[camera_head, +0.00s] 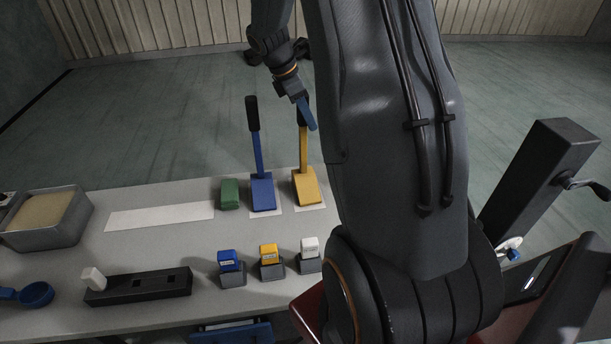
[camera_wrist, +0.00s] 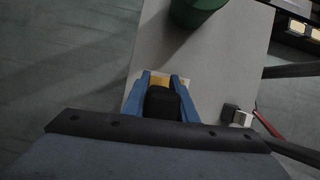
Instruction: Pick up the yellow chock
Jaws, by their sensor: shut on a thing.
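The yellow chock (camera_head: 306,186) is a wedge with a long upright handle and a black grip. It appears to rest on a white patch near the table's far edge. My gripper (camera_head: 306,114), with blue fingers, is shut on the handle's black grip from above. In the wrist view my gripper (camera_wrist: 161,88) has a finger on each side of the black grip (camera_wrist: 160,103), with part of the yellow chock (camera_wrist: 160,79) beyond. The blue chock (camera_head: 263,191) stands just left of the yellow one, its handle upright.
A green block (camera_head: 230,193) sits left of the blue chock. Small blue (camera_head: 228,259), yellow (camera_head: 268,253) and white (camera_head: 309,246) blocks sit on grey bases in front. A black holder (camera_head: 140,287), metal tray (camera_head: 48,238) and blue scoop (camera_head: 35,295) lie left.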

